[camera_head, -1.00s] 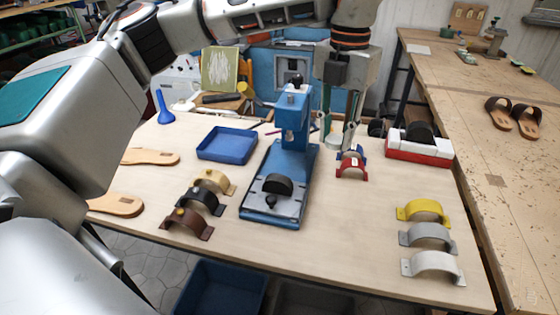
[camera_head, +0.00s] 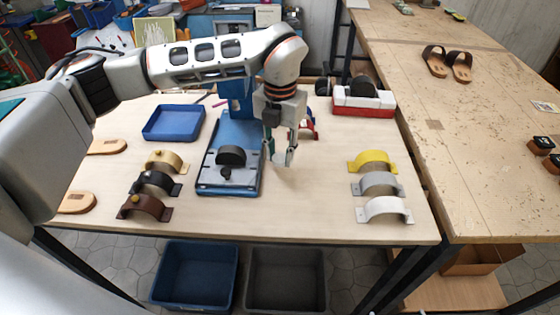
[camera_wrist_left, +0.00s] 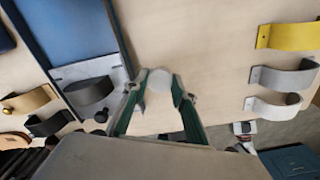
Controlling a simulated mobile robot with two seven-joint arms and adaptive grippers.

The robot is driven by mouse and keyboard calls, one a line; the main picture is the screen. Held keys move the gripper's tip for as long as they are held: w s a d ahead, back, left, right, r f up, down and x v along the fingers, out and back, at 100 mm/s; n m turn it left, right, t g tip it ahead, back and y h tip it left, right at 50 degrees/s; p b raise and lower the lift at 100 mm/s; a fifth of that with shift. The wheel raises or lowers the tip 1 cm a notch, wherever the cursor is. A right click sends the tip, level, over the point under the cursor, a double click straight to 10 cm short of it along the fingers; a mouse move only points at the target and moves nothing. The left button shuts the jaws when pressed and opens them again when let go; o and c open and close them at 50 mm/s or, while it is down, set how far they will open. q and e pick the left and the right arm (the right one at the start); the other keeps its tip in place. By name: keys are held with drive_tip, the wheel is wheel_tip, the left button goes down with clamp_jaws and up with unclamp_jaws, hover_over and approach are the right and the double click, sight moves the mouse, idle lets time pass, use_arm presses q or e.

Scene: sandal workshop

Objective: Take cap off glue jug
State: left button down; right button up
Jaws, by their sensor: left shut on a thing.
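My left gripper (camera_head: 281,153) is over the table, just right of the blue press. Its fingers point down. In the left wrist view, the fingertips (camera_wrist_left: 158,86) are closed around a small, pale, round thing that looks like a cap (camera_wrist_left: 158,77). In the head view the fingers mostly hide it. I cannot make out the glue jug in either current view. My right gripper is not in view.
The blue press (camera_head: 233,140) stands left of the gripper. A blue tray (camera_head: 174,136) and several straps (camera_head: 157,182) lie further left. Yellow, grey and white straps (camera_head: 374,162) lie at the right. A red-and-white block (camera_head: 363,102) stands behind. The table's front middle is clear.

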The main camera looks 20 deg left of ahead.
sight(280, 157)
use_arm(q)
wheel_tip(280, 157, down, 3)
drive_tip(key=shift+f, duration=0.35)
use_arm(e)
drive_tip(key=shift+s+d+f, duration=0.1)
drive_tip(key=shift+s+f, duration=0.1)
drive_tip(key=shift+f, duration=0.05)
use_arm(q)
drive_tip(key=shift+f, duration=0.15)
drive_tip(key=c, duration=1.6)
unclamp_jaws()
drive_tip(key=shift+c, duration=0.2)
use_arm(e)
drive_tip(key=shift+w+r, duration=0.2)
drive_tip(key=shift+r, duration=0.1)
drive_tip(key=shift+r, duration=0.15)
